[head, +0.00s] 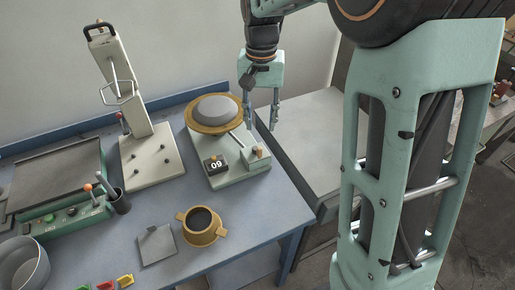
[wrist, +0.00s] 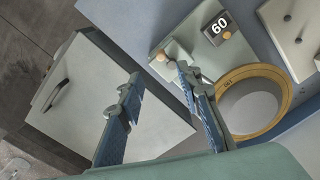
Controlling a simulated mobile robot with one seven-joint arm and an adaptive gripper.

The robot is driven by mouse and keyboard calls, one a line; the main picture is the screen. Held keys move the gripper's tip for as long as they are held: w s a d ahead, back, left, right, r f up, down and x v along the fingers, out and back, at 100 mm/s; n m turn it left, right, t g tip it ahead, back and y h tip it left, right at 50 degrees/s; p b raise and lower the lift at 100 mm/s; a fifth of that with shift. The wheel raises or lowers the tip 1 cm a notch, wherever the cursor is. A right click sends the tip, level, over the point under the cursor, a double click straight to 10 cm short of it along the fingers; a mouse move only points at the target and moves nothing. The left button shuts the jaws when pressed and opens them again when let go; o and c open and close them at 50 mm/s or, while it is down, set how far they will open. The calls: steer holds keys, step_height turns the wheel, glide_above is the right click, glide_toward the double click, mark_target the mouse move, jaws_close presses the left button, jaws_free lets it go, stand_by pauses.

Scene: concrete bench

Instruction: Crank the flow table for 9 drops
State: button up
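The flow table (head: 232,180) is a pale green base with a brass disc (head: 191,121) bearing a grey round mass. Its dark counter (head: 215,164) shows digits that look like 60 in the wrist view (wrist: 218,27), which sees the table turned around; the head view is too small to read surely. In the wrist view the knob lies just beyond the fingertips.
A brass mould (head: 201,225) and a grey plate (head: 157,245) lie in front on the blue bench. A white lever stand (head: 150,160) and a green-based machine (head: 65,220) stand left. A grey cabinet (head: 318,130) adjoins right, lower than the bench.

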step_height(320, 180, up, 7)
steer(key=p, duration=0.5)
steer(key=shift+f, duration=0.1)
